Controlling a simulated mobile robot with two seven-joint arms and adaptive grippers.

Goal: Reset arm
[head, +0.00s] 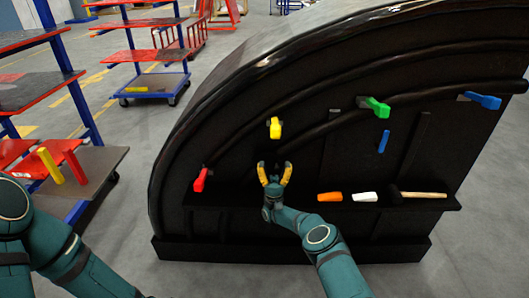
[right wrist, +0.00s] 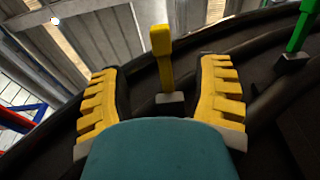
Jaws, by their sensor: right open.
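My right gripper (head: 274,174) is open and empty in front of the black nosecone (head: 300,110), just below a yellow handle (head: 275,128) fixed to it. In the right wrist view the yellow handle (right wrist: 162,60) stands upright beyond the gap between the open yellow fingers (right wrist: 162,95), apart from them. My left arm shows at the lower left of the head view, but its gripper is out of the picture.
The nosecone also carries red (head: 201,180), green (head: 377,107) and blue (head: 483,101) handles. An orange piece (head: 330,197), a white piece (head: 365,197) and a hammer (head: 420,194) lie on its ledge. A cart (head: 95,165) at left holds red and yellow pieces. Grey floor lies between.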

